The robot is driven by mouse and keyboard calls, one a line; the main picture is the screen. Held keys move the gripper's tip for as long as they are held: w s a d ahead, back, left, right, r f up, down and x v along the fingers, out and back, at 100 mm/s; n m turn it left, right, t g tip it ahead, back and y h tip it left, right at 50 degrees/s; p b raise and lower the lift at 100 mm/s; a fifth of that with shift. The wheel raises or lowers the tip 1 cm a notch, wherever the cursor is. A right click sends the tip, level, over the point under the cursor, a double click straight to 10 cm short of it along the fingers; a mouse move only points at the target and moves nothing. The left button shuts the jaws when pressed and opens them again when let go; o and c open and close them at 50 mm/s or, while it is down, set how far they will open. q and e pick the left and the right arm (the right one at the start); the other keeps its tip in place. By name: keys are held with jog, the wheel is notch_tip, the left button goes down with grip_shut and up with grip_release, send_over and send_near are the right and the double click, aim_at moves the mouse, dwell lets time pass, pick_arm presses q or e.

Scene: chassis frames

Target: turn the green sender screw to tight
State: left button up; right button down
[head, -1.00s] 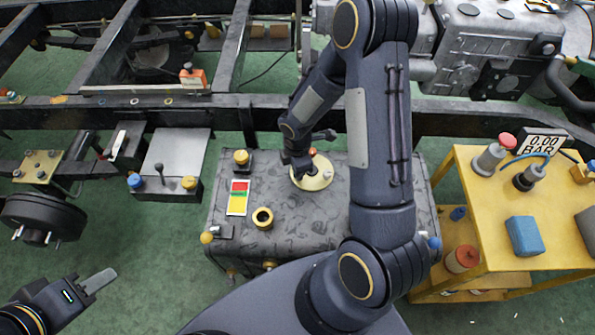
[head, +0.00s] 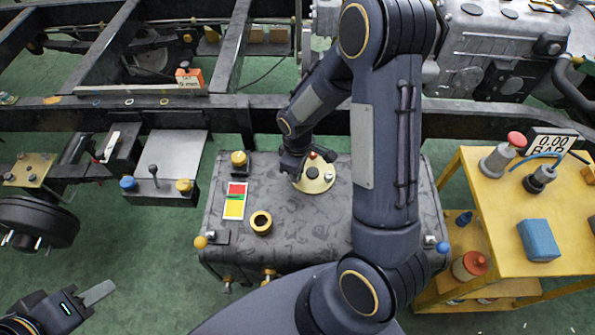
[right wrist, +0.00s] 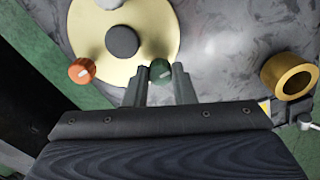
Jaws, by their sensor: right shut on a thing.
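The green sender screw (right wrist: 160,71) shows in the right wrist view at the rim of a round cream plate (right wrist: 85,35) with a dark centre knob (right wrist: 122,41). My right gripper (right wrist: 163,76) is shut on the green screw, one finger on each side. In the head view the right gripper reaches down to the cream plate (head: 321,187) on top of the grey tank (head: 290,235), and my own arm hides the green screw. An orange screw (right wrist: 82,71) sits at the plate's left edge in the right wrist view. My left gripper (head: 98,292) is at the lower left, away from the tank; its jaw opening is unclear.
A brass filler neck (head: 261,223) and a red-yellow-green card (head: 235,201) are on the tank. A yellow cart (head: 480,215) with a blue block (head: 539,240) stands at right. Dark frame rails (head: 90,108) run behind the tank.

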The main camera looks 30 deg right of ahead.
jog(key=shift+m, duration=0.3)
jog(key=c, duration=1.2)
grip_release()
jog(key=shift+r+p, duration=0.45)
jog(key=shift+r, duration=3.5)
